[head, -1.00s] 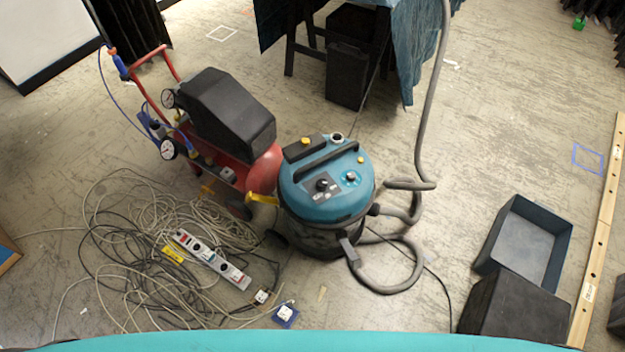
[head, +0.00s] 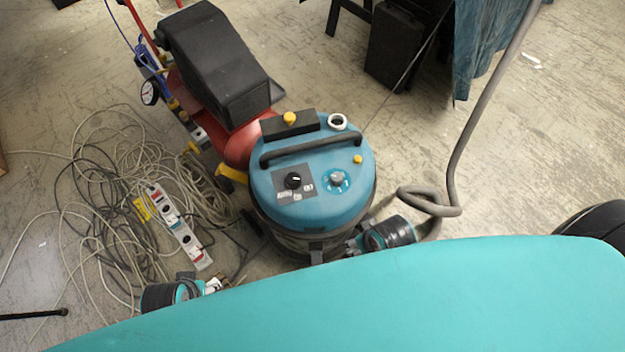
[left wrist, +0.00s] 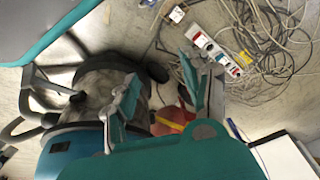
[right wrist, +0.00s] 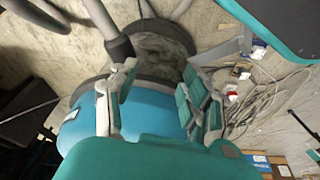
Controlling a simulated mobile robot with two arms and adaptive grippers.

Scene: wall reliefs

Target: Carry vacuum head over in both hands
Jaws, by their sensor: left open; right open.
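The vacuum head (head: 335,200), a round blue lid with a black handle bar, knobs and yellow buttons, sits upright on its dark drum in the head view. Its blue side shows between my right fingers in the right wrist view (right wrist: 152,108) and at lower left in the left wrist view (left wrist: 68,152). My right gripper (head: 356,245) is open at the vacuum's lower right side; whether it touches cannot be told. My left gripper (head: 212,286) is open and empty, apart from the vacuum at its lower left. My body hides the vacuum's lowest part.
A grey hose (head: 455,170) rises right of the vacuum. A red compressor (head: 240,145) with a black cover (head: 215,65) stands close behind left. Tangled cables (head: 110,190) and a power strip (head: 180,230) lie left.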

